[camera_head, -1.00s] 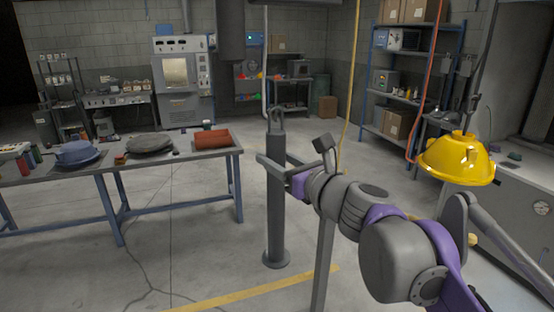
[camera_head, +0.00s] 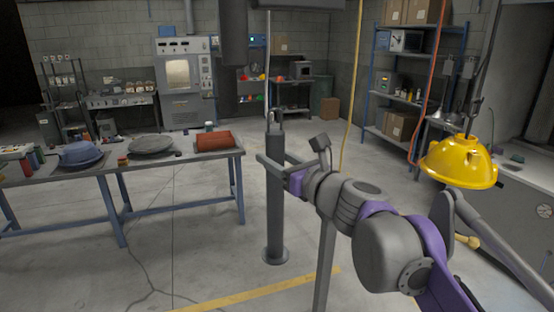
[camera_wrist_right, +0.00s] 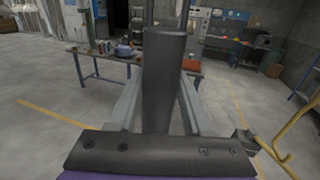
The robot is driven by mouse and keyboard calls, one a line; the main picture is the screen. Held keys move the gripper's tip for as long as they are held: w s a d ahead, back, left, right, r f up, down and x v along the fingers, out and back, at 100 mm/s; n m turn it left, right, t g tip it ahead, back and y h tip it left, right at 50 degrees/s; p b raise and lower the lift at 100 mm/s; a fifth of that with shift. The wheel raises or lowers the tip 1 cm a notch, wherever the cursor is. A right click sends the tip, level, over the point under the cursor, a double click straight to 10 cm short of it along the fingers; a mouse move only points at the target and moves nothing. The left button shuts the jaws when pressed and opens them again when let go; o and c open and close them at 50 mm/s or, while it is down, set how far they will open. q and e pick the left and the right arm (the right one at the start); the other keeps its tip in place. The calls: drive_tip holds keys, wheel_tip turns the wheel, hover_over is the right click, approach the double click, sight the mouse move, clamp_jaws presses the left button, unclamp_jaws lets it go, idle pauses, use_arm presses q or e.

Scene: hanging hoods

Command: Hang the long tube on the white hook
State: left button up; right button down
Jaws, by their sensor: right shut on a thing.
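The long tube (camera_head: 275,205) is dark grey, with a loop at its top and a round flange at its lower end. It is upright in the head view. My right gripper (camera_head: 273,163) is shut on its upper part. In the right wrist view, the tube (camera_wrist_right: 164,85) stands between my two gripper fingers. A thin white rod (camera_head: 268,60) hangs from above, and its lower end shows close to the tube's loop. I take it for the white hook. I cannot tell whether it touches or passes through the loop. My left gripper is not in view.
A yellow hood (camera_head: 458,162) hangs at the right near an orange hanging line (camera_head: 431,75). A yellow line (camera_head: 351,90) hangs right of the tube. A workbench (camera_head: 110,172) with several objects stands at the left. The floor around the tube is clear.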

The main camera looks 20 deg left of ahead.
drive_tip(key=shift+w+a, duration=0.2)
drive_tip(key=shift+w, duration=0.1)
drive_tip(key=shift+w+a+r, duration=0.1)
drive_tip(key=shift+w+a+p, duration=0.3)
drive_tip(key=shift+w+a, duration=0.45)
drive_tip(key=shift+w, duration=0.35)
drive_tip(key=shift+f+b, duration=0.4)
drive_tip(key=shift+f, duration=0.9)
idle(0.4)
drive_tip(key=shift+c, duration=1.3)
unclamp_jaws()
drive_tip(key=shift+d, duration=0.1)
